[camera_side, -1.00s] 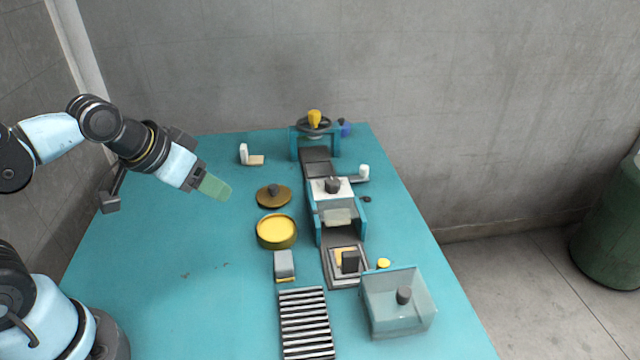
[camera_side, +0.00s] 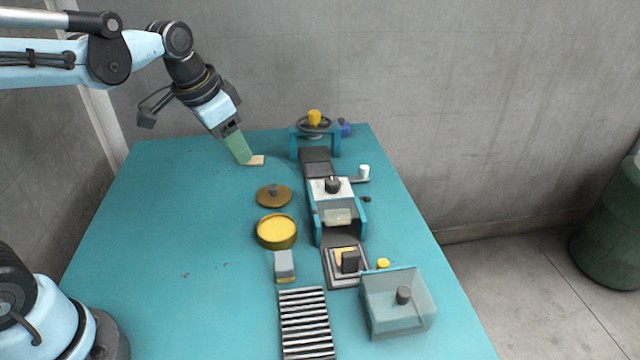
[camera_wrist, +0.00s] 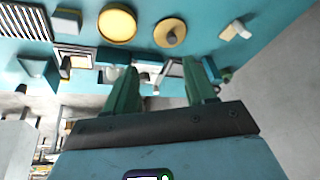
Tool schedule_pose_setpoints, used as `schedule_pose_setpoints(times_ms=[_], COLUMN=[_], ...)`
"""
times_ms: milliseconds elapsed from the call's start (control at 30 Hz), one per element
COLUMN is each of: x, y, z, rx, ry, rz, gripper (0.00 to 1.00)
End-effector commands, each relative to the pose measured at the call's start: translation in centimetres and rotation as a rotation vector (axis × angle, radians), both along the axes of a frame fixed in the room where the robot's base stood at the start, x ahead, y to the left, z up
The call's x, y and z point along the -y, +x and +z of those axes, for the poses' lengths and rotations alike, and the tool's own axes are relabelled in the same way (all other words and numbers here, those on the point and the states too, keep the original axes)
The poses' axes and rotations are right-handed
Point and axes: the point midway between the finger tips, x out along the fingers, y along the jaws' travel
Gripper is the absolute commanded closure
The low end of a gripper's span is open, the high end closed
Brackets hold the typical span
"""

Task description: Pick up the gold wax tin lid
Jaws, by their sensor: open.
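The gold wax tin lid (camera_side: 266,198) lies flat on the teal table, a brownish-gold disc with a dark knob on top. It also shows in the wrist view (camera_wrist: 161,33), near the top middle. The open wax tin (camera_side: 276,226), filled with yellow wax, sits just in front of the lid; it also shows in the wrist view (camera_wrist: 117,24). My gripper (camera_side: 243,159) is up and to the left of the lid in the side view, apart from it. In the wrist view its two green fingers (camera_wrist: 163,82) are spread, with nothing held between them.
A small cream L-shaped block (camera_side: 258,160) is partly hidden behind my fingers. A teal-framed fixture (camera_side: 314,225) runs along the lid's right. A slatted rack (camera_side: 306,322) and a clear bin (camera_side: 398,303) stand in front. The table's left side is clear.

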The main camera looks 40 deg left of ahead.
Motion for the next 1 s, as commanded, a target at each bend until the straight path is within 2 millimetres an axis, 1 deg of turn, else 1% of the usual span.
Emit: schedule_pose_setpoints(times_ms=[33,200,300,400,500,667,1000], x=[-0.4,-1.3,-1.8,-2.3,-2.6,-2.7,-2.2], y=[1.3,4.6,6.3,7.5,8.2,8.6,9.1], z=[0.0,-0.9,-1.7,-2.5,-3.1,-4.0,-9.1], rx=[-0.029,-0.123,-0.17,-0.206,-0.23,-0.244,-0.242], ry=[0.007,0.02,0.022,0.021,0.018,0.017,0.017], rz=[-0.029,-0.141,-0.202,-0.251,-0.284,-0.304,-0.304], gripper=[0.45,0.45,0.45,0.45,0.45,0.45,0.45])
